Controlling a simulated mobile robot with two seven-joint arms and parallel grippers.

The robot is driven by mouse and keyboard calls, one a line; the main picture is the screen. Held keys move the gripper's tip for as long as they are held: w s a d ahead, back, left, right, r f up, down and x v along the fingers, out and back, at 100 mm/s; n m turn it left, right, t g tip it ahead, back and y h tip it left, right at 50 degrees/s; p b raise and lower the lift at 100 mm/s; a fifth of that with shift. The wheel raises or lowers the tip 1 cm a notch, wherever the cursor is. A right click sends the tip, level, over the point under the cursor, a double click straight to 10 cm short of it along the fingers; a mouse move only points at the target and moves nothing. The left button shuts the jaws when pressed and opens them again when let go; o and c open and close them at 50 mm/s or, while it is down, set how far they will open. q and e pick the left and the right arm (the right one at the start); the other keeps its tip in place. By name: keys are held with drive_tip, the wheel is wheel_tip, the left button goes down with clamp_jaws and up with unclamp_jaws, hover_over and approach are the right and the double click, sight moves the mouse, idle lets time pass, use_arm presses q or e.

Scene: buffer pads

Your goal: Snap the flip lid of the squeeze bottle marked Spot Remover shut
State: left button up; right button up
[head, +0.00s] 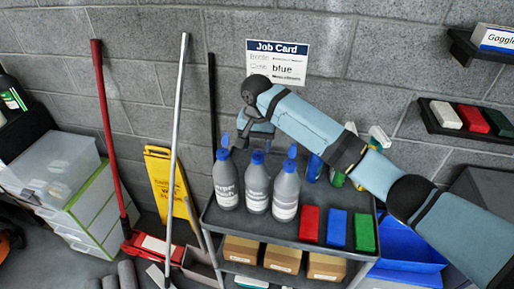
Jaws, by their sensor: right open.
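Three grey squeeze bottles with blue lids stand upright in a row on the cart's top: a left bottle (227,187), a middle bottle (257,192) and a right bottle (286,196). Their labels are too small and blurred to tell which one is marked Spot Remover. A blue lid part rises above the left bottle and another above the right bottle; the middle lid looks lower and rounder. My right gripper (254,138) is open, above and behind the left and middle bottles, apparently holding nothing. My left gripper is not in view.
The grey cart (269,230) also carries red (309,224), blue (337,227) and green (364,231) pads. Spray bottles (378,138) stand behind my right arm. A job card (277,62) hangs on the wall. Poles and a yellow sign (167,185) stand left.

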sight(257, 152)
drive_tip(key=shift+f, duration=1.55)
drive_tip(key=shift+c, duration=0.3)
drive_tip(key=c, duration=0.9)
